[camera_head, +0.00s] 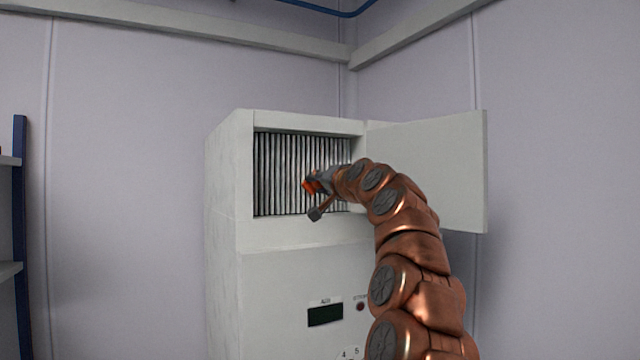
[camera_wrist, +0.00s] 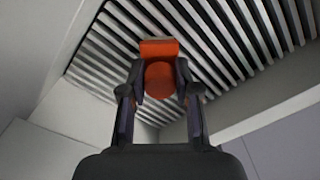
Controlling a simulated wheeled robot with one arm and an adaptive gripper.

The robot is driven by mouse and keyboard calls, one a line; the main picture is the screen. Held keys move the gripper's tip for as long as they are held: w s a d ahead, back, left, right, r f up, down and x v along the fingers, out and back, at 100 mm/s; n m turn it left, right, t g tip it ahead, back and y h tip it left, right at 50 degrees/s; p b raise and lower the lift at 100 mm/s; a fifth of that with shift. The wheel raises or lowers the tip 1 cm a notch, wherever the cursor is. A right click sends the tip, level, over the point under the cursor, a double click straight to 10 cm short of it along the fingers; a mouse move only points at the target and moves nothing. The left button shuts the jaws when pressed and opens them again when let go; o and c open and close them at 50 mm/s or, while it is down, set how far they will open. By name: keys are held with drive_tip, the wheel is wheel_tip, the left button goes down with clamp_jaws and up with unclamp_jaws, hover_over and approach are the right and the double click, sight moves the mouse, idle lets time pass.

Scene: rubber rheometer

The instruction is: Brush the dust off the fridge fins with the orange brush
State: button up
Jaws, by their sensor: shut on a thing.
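The white fridge (camera_head: 290,270) stands in the room's corner with its upper compartment open. Upright grey metal fins (camera_head: 275,175) fill that compartment, and they show as slanted slats in the wrist view (camera_wrist: 240,40). My gripper (camera_head: 320,181) is at the right half of the fins, in front of them. It is shut on the orange brush (camera_wrist: 160,75), whose orange parts show between the two fingers in the wrist view. The brush (camera_head: 309,185) is close to the fins; I cannot tell if it touches them.
The fridge's open door (camera_head: 430,170) swings out to the right, just beside my arm. A display panel (camera_head: 325,315) is on the fridge front below. A dark blue shelf rack (camera_head: 20,240) stands at the far left. The space left of the fridge is clear.

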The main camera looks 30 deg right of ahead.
drive_tip(key=shift+w, duration=0.15)
drive_tip(key=shift+s+d+p, duration=0.2)
drive_tip(key=shift+d+p, duration=0.7)
drive_tip(key=shift+d, duration=1.1)
drive_tip(key=shift+w+a+f+b, duration=0.1)
drive_tip(key=shift+w+a+b, duration=0.1)
drive_tip(key=shift+a, duration=0.5)
drive_tip(key=shift+w+a+r+b, duration=0.1)
drive_tip(key=shift+a+b, duration=0.05)
drive_tip(key=shift+a, duration=0.55)
drive_tip(key=shift+w+a+f+b, duration=0.1)
drive_tip(key=shift+a+b, duration=0.1)
drive_tip(key=shift+a, duration=0.5)
